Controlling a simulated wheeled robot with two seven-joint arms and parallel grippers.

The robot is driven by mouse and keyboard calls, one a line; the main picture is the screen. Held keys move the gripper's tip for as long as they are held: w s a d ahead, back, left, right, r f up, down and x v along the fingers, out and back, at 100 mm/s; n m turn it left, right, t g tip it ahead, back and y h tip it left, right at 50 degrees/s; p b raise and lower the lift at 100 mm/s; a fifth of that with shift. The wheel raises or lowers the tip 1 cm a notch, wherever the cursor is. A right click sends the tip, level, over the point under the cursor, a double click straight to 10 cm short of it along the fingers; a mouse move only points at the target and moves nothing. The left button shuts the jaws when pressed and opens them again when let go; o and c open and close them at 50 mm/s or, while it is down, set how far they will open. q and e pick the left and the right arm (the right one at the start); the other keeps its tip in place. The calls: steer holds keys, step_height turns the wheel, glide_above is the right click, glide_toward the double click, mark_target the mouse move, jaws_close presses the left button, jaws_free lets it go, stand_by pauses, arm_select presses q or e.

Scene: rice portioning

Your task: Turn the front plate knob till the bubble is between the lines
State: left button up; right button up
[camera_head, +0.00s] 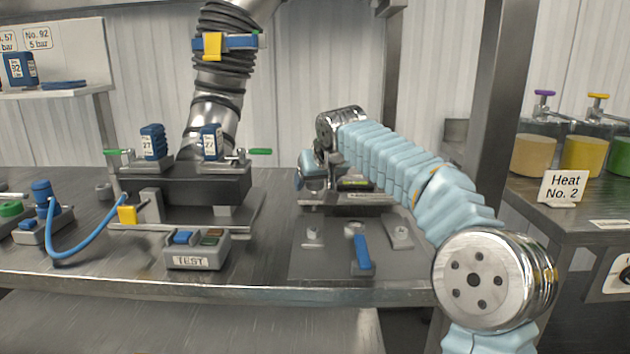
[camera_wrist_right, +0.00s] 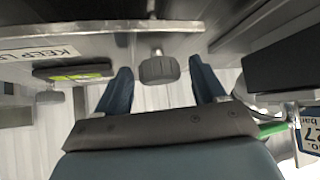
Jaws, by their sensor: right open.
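The level plate (camera_head: 372,197) stands on the bench at the middle right in the head view. Its spirit level (camera_head: 355,184) has a yellow-green vial and also shows in the right wrist view (camera_wrist_right: 78,73). The bubble is too small to make out against the lines. A grey ribbed knob (camera_wrist_right: 158,70) hangs below the plate edge in the wrist view. My right gripper (camera_wrist_right: 161,72) is open, its dark blue fingers on either side of this knob with gaps. A second knob (camera_wrist_right: 49,97) shows further left. My left gripper is out of view.
A mat with a blue-handled tool (camera_head: 362,255) and small grey fittings lies in front of the plate. A TEST box (camera_head: 197,250) and a black press-like block (camera_head: 190,185) stand to the left. A dark post (camera_head: 497,90) rises at right.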

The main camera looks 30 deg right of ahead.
steer(key=shift+w+f, duration=0.15)
steer(key=c, duration=1)
steer(key=shift+n+y, duration=0.4)
steer(key=shift+n, duration=0.1)
steer(key=n+y, duration=0.3)
steer(key=n, duration=0.1)
steer(key=shift+d+n+y, duration=0.15)
steer(key=shift+n+y, duration=0.15)
steer(key=shift+n, duration=0.1)
steer(key=n+g+y, duration=0.2)
steer(key=n+y, duration=0.1)
steer(key=n, duration=0.2)
steer(key=shift+y, duration=0.3)
